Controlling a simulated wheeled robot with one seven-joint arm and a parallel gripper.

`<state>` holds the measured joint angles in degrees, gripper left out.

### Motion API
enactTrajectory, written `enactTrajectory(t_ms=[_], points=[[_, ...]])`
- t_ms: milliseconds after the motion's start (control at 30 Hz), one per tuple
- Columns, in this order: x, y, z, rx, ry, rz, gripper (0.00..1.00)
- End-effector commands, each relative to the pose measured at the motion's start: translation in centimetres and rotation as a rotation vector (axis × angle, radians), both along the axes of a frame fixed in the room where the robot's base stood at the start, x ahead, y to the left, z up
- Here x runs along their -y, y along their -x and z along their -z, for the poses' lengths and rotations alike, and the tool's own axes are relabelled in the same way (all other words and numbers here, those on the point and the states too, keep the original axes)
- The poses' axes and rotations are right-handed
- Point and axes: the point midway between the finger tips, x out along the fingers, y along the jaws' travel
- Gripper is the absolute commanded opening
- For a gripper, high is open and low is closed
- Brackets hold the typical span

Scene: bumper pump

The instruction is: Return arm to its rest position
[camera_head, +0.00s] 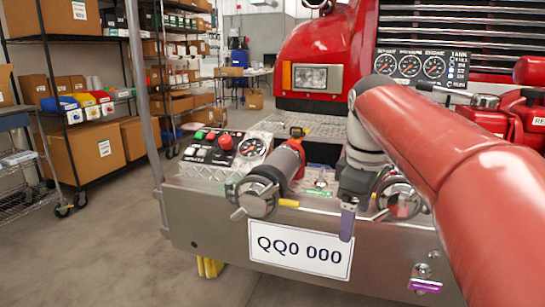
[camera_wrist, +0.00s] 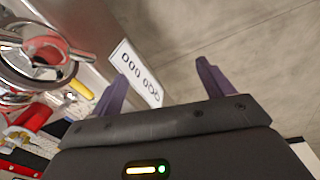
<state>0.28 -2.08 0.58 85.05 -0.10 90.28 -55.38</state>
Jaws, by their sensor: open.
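My gripper (camera_head: 347,222) hangs at the front edge of the truck's bumper (camera_head: 215,208), above and right of the plate reading QQ0 000 (camera_head: 299,249). In the wrist view, my gripper (camera_wrist: 165,85) has its two purple fingers spread wide with nothing between them. The plate (camera_wrist: 134,72) shows behind the left finger there. My red arm reaches in from the right in the head view and covers part of the bumper's right side. A round metal fitting with a red inside (camera_head: 400,200) is just right of my gripper.
A capped hose nozzle (camera_head: 262,190) lies on the bumper left of my gripper, near a control panel with a gauge (camera_head: 225,147). A metal post (camera_head: 143,90) stands at the left. Shelves with boxes (camera_head: 85,150) are beyond. The floor (camera_head: 110,245) at left is clear.

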Motion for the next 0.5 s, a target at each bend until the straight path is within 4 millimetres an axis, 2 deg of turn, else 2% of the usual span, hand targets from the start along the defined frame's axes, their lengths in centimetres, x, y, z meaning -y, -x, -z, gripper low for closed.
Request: enactTrajectory(t_ms=[167,267,400,500], points=[[0.0,3.8,1.8,0.075,-0.028,0.187,0.80],[0.1,6.8,3.8,0.138,-0.064,0.342,0.80],[0.1,11.4,8.1,0.233,-0.142,0.589,0.80],[0.1,14.0,11.2,0.286,-0.202,0.736,0.80]])
